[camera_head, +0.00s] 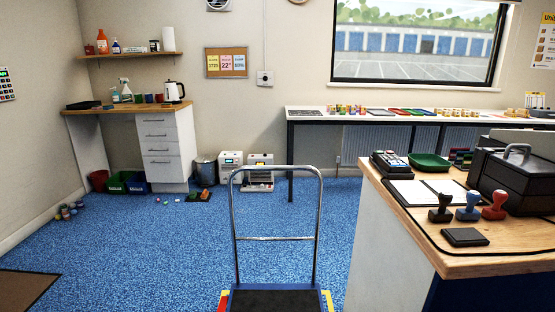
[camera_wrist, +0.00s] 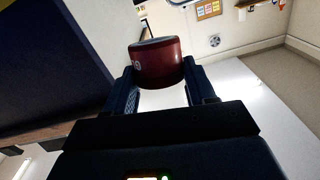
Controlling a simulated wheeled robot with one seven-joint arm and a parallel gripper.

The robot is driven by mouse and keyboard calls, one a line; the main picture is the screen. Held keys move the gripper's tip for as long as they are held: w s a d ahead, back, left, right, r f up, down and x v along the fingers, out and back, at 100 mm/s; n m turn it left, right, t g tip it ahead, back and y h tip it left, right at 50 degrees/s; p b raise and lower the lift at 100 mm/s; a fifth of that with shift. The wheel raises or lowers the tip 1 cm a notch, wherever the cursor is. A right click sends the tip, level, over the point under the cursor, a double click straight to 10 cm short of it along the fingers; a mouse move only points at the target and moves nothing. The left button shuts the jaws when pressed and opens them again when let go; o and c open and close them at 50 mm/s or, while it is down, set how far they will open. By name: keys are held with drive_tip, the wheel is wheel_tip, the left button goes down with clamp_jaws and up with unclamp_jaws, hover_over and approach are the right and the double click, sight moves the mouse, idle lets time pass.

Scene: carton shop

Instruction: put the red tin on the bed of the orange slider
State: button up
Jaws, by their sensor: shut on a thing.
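The dark red tin (camera_wrist: 158,64) is between the two fingers of my gripper (camera_wrist: 157,74) in the wrist view. The gripper is shut on it. The tin has a greyish end face and a small pale mark on its side, and it is held clear of the surfaces around it. Neither my gripper nor the tin shows in the head view. I cannot make out the orange slider or its bed in either view.
A trolley with a tall metal handle (camera_head: 234,225) stands at front centre. At right, a wooden-topped counter (camera_head: 420,243) holds stamps, a black case (camera_head: 515,180) and a green tray (camera_head: 430,162). A long white table (camera_head: 300,112) stands behind. Blue floor (camera_head: 150,245) is open at left.

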wheel_tip(320, 180, down, 8)
drive_tip(key=a, duration=0.2)
drive_tip(key=shift+s+a, duration=0.15)
drive_tip(key=shift+s, duration=0.1)
drive_tip(key=shift+r, duration=0.15)
